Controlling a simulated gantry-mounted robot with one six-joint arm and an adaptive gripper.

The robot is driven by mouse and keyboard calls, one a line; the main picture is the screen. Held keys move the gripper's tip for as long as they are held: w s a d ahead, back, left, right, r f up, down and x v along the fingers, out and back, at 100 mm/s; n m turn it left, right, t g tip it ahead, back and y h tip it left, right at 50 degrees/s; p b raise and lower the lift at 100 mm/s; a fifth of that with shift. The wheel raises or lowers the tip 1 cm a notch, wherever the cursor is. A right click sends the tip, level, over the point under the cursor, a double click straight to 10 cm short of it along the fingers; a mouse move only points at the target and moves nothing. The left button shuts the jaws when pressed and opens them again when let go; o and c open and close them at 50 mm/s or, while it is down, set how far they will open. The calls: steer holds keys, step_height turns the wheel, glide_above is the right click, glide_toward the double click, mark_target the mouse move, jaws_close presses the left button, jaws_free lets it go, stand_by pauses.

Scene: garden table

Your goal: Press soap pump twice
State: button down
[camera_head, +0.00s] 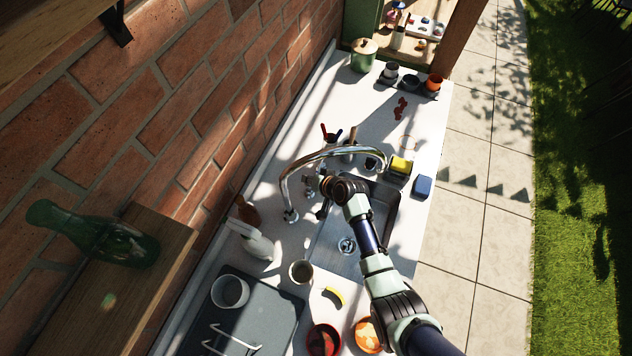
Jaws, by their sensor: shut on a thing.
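A brown bottle (248,211) stands by the brick wall, left of the sink, and may be the soap pump; its top is too small to make out. A white bottle with a nozzle-like top (258,245) stands just in front of it. My gripper (312,184) is under the arch of the chrome faucet (290,180), at the wall side of the sink and to the right of both bottles, apart from them. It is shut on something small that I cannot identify. My wrist and the faucet partly hide the fingertips.
The steel sink (341,262) lies under my arm. A yellow sponge (400,165) and a blue block (422,186) sit at its right. A mug (301,272), a banana-like yellow item (334,296) and bowls (324,338) stand in front. The counter beyond the faucet has free room.

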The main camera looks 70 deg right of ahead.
steer(key=shift+s+a+f+b, duration=0.1)
steer(key=shift+a+f+b, duration=0.2)
steer(key=shift+f, duration=0.35)
steer(key=shift+a+f+b, duration=0.1)
steer(key=shift+f+b, duration=0.25)
steer(key=shift+f, duration=0.3)
stand_by(0.4)
steer(key=shift+s+r+p, duration=0.15)
steer(key=shift+r+p, duration=0.4)
steer(key=shift+p, duration=0.1)
steer(key=shift+s+a+r+p, duration=0.25)
steer(key=shift+a+r+p, duration=0.05)
steer(key=shift+r+p, duration=0.3)
step_height(320, 180, up, 6)
steer(key=p, duration=0.5)
steer(key=shift+d+r, duration=0.15)
stand_by(0.9)
